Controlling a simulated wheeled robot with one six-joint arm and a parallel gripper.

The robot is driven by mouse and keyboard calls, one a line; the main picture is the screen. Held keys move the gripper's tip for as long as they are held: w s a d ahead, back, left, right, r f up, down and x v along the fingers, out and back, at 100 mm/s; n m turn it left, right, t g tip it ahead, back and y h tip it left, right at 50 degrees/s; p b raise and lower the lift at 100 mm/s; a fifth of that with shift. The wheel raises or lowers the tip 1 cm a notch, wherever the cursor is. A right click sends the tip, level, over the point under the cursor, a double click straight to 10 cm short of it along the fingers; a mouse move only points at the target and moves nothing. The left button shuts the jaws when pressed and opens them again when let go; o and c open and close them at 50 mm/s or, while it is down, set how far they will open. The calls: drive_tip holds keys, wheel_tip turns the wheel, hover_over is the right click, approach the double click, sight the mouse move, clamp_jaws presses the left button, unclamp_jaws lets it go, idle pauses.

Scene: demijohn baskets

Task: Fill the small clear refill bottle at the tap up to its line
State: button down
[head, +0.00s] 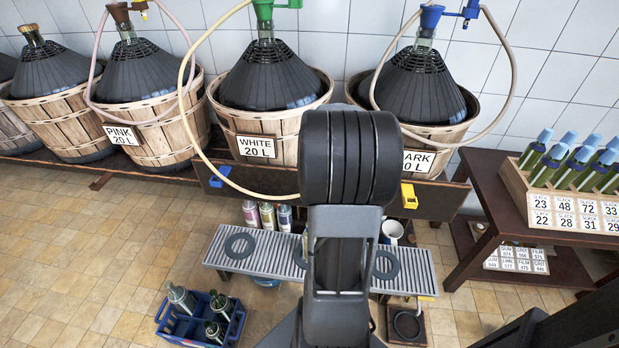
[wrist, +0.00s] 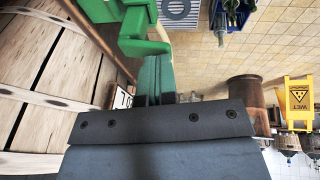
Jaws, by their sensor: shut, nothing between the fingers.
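I cannot make out the small clear refill bottle for sure in either view; my arm hides the middle of the slatted rack (head: 265,255) in the head view. In the wrist view my gripper (wrist: 154,78) is shut and empty. Its tips are right by a green tap-like part (wrist: 140,28); I cannot tell whether they touch it. In the head view my arm hides the gripper.
A blue crate (head: 236,322) with several bottles is on the floor at front left. A dark round ring (head: 239,246) lies on the rack. A wooden bottle box (head: 540,200) is at right.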

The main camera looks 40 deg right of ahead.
drive_tip(key=shift+r, duration=0.45)
drive_tip(key=shift+w+r+p, duration=0.1)
drive_tip(key=shift+r+p, duration=0.4)
drive_tip(key=shift+r, duration=0.05)
drive_tip(key=s+d+r+p, duration=0.1)
drive_tip(key=d+r+p, duration=0.2)
drive_tip(key=r, duration=0.9)
drive_tip(key=shift+s+r, duration=0.15)
drive_tip(key=shift+s, duration=0.05)
drive_tip(key=shift+d, duration=0.1)
